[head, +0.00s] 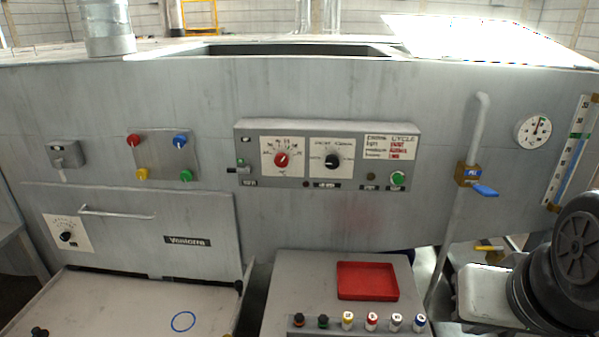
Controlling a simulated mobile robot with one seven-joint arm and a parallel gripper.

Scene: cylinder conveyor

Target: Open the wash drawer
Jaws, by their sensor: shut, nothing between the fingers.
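A grey drawer-like front panel (200,215) is set in the lower left of the large grey machine. It carries a bar handle (117,213), a dial plate (67,234) and a dark name label. The panel looks flush with the machine's face, with a dark gap along its lower edge. I cannot read a label that names it as the wash drawer. My gripper is not in view.
A pale flat surface (120,305) with a blue ring mark juts out below the panel. A grey stand (290,275) with a red tray (367,265) and several coloured-top pegs stands at bottom centre. A pipe with a blue-handled valve (484,190) is at right.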

